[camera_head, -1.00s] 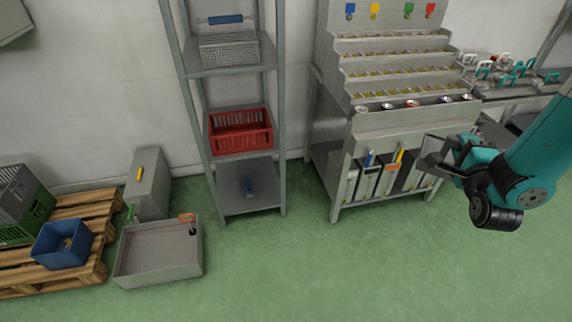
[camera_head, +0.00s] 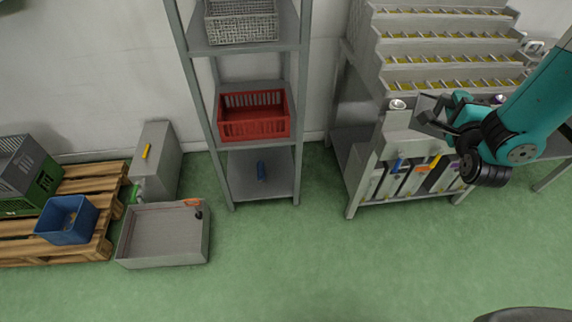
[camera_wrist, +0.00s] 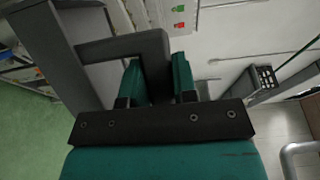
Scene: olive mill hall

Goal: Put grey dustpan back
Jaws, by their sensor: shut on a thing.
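The grey dustpan (camera_wrist: 50,55) fills the left of the wrist view, with its bent dark grey handle (camera_wrist: 118,46) running between my two teal fingers. My gripper (camera_wrist: 158,78) is shut on this handle. In the head view my gripper (camera_head: 447,116) is at the right, in front of the stepped stand. The dustpan (camera_head: 428,110) shows there only as a small dark grey shape at the gripper's left, partly hidden by the gripper. It is held in the air, apart from the floor.
The stepped stand (camera_head: 450,58) has upright binders or boxes (camera_head: 397,180) below. A grey tray (camera_head: 165,240) and a pallet (camera_head: 100,180) stand left. Green floor is clear in front.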

